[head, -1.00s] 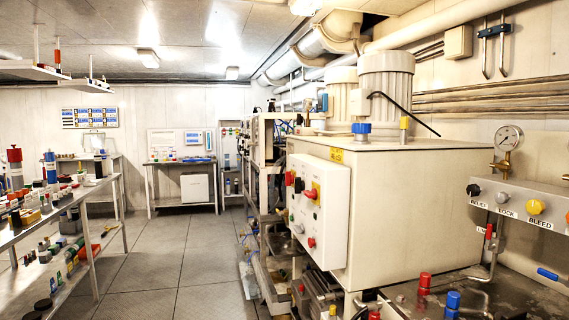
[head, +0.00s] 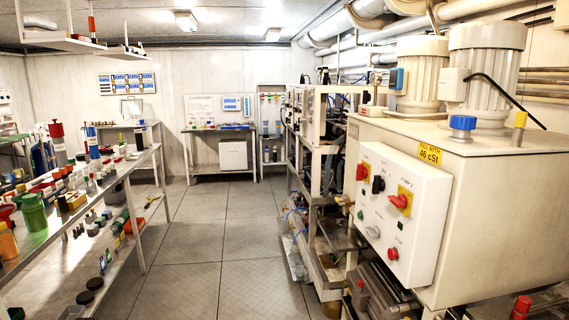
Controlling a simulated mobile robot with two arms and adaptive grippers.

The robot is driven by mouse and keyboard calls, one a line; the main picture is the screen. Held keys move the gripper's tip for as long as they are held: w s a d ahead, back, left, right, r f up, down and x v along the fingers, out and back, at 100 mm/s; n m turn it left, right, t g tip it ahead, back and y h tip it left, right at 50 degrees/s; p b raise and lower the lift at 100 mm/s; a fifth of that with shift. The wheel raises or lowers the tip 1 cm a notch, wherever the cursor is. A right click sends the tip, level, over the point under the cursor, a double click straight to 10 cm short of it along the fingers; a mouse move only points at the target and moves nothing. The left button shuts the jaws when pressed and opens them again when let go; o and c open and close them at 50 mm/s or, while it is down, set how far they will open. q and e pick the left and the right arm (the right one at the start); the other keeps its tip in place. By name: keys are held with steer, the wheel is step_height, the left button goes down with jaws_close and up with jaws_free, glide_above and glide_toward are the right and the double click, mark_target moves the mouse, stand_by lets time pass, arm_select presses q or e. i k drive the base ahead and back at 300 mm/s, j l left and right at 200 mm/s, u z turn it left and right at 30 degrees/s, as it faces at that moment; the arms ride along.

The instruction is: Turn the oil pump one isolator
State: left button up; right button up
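A white control box (head: 396,240) is on the front of the cream oil tank unit (head: 490,215), at the right of the head view. Lower on the box are a green button (head: 361,215) and a red button (head: 392,253). Neither gripper is in view.
Two ribbed motors (head: 486,70) stand on the tank with a blue cap (head: 462,127). Pipework and a red knob (head: 521,306) are low in front. A shelf bench (head: 140,165) with bottles and parts runs along the left. The tiled floor (head: 215,240) between is clear.

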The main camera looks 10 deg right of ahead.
mark_target(362, 172)
steer(key=i+j+u, duration=0.3)
steer(key=i, duration=0.5)
steer(key=i+j+u, duration=0.1)
steer(key=i+u, duration=0.15)
steer(key=i, duration=0.6)
